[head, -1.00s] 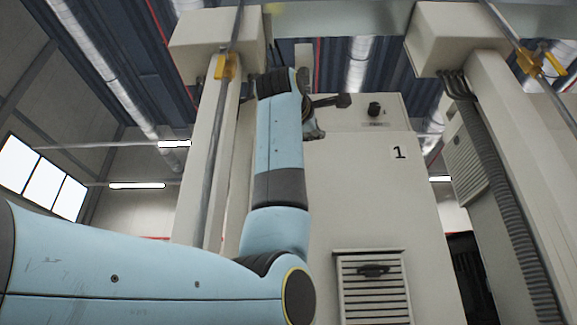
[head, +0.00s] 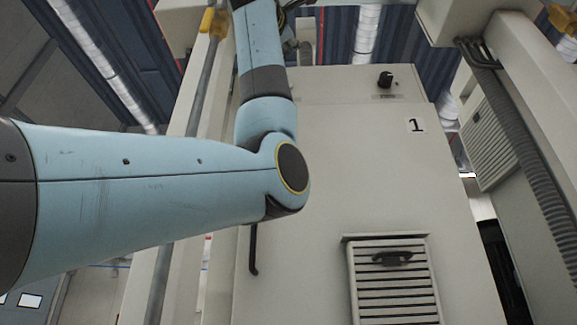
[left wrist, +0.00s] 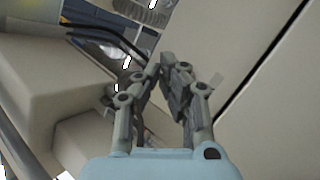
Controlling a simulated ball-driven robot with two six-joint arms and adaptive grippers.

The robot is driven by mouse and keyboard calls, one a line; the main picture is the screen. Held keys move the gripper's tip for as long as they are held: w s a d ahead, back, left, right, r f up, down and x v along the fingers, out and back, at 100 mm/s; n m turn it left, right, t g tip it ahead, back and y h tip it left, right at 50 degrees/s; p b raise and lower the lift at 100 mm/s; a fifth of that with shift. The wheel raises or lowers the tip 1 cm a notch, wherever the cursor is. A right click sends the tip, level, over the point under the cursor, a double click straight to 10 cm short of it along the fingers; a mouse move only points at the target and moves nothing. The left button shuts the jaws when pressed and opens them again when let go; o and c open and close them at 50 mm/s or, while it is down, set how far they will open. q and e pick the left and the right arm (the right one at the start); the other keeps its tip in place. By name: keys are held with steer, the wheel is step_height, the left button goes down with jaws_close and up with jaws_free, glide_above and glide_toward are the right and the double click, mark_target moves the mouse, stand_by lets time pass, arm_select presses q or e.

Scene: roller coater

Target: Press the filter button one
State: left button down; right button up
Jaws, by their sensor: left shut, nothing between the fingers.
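A black knob-like button (head: 385,80) sits on the upper front of the tall beige cabinet (head: 330,170) marked 1, above a small label plate. My left arm reaches up across the left side of the cabinet in the head view. Its gripper is mostly cut off or hidden at the top edge there, up and left of the button and apart from it. In the left wrist view my left gripper (left wrist: 171,68) is shut and empty, its fingertips close together. I cannot make out the button in that view. My right gripper is not in view.
A vent grille (head: 393,285) with a dark handle is low on the cabinet. A black door handle (head: 254,250) is on its left. Beige columns flank it, with a ribbed hose (head: 520,165) on the right. In the left wrist view, a beige panel (left wrist: 255,110) lies right of the fingers.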

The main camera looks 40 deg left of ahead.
arm_select(q)
steer(key=w+a+p, duration=0.3)
steer(key=w+a, duration=0.1)
steer(key=w, duration=0.3)
steer(key=shift+w+a, duration=0.25)
steer(key=shift+a, duration=0.05)
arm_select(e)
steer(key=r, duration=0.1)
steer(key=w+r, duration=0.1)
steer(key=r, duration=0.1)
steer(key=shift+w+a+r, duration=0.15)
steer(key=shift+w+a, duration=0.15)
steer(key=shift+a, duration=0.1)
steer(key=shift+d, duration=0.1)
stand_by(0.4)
arm_select(q)
steer(key=shift+w, duration=0.1)
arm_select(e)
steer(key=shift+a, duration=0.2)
arm_select(q)
steer(key=shift+w+a+p, duration=0.25)
steer(key=shift+w+p, duration=0.05)
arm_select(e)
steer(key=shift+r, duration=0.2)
